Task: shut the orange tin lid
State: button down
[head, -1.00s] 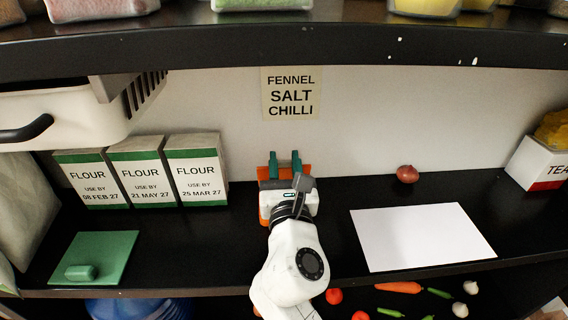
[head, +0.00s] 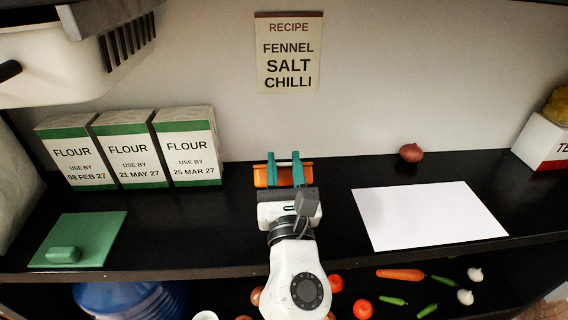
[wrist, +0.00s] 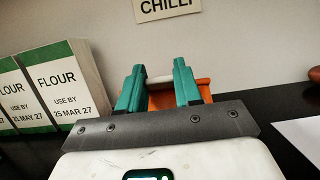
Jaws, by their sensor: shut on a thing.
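The orange tin (head: 262,177) stands at the back of the black shelf, below the recipe card, and is mostly hidden by my gripper. My gripper (head: 284,158) reaches it from the front, its two teal fingers apart with part of the orange thing between them. In the wrist view, my gripper (wrist: 160,75) has a pale bar and an orange surface between its fingers. The orange tin (wrist: 204,89) also shows to the right of the right finger. I cannot tell the lid from the body, nor how far the lid is open.
Several flour boxes (head: 126,150) stand to the left. A green board with a small block (head: 78,240) lies at front left. A white sheet (head: 428,215) and an onion (head: 411,153) are to the right. Vegetables (head: 400,274) lie on the lower shelf.

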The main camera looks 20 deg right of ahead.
jog(key=shift+s+a+f, duration=0.1)
jog(key=shift+s+f, duration=0.2)
jog(key=shift+f, duration=0.6)
jog(key=c, duration=1.1)
grip_release()
jog(key=shift+f, duration=0.1)
jog(key=o, duration=0.3)
jog(key=shift+o, duration=0.2)
jog(key=shift+r, duration=0.25)
jog(key=b+v, duration=0.2)
jog(key=v, duration=0.8)
jog(key=shift+s+f, duration=0.1)
jog(key=shift+s, duration=0.25)
jog(key=shift+a, duration=0.1)
